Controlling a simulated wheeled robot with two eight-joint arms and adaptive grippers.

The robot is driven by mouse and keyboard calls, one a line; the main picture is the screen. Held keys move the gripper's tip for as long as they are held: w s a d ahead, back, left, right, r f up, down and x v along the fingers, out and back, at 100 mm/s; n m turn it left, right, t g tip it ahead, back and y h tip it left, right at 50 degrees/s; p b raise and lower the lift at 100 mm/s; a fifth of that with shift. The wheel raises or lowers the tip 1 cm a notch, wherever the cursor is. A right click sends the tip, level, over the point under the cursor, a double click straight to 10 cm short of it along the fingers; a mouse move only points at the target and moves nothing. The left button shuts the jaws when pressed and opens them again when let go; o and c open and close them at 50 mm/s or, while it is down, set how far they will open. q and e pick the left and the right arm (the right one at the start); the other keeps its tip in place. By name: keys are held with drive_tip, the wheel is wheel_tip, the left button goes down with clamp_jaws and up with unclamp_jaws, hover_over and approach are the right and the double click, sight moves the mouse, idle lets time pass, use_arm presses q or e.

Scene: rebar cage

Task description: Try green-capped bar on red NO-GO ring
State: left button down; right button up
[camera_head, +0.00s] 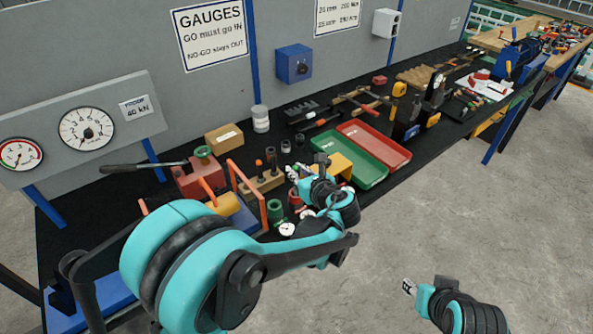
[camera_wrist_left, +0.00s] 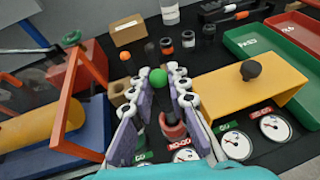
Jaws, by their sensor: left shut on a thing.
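My left gripper (camera_wrist_left: 163,95) is shut on the green-capped bar (camera_wrist_left: 158,77); the green cap shows between its fingertips in the left wrist view. The bar's shaft is mostly hidden by the fingers. The red NO-GO ring (camera_wrist_left: 173,125) stands close by, below the cap in that view, behind a red NO-GO label (camera_wrist_left: 180,143). I cannot tell whether the bar touches the ring. In the head view, my left gripper (camera_head: 297,174) is over the bench by the red ring (camera_head: 295,199). My right gripper (camera_head: 408,287) is over the floor, clear of the bench; its finger opening is unclear.
A green GO ring (camera_head: 277,210) stands left of the red one. A yellow stand (camera_wrist_left: 235,92) with a black knob is to the right, by two dials. An orange frame (camera_wrist_left: 75,110) is at the left. Green (camera_head: 352,166) and red trays (camera_head: 378,143) lie beyond.

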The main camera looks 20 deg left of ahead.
use_arm(q)
drive_tip(key=shift+f+b, duration=1.95)
drive_tip(key=shift+f, duration=0.4)
drive_tip(key=c, duration=1.4)
unclamp_jaws()
drive_tip(key=v, duration=1.2)
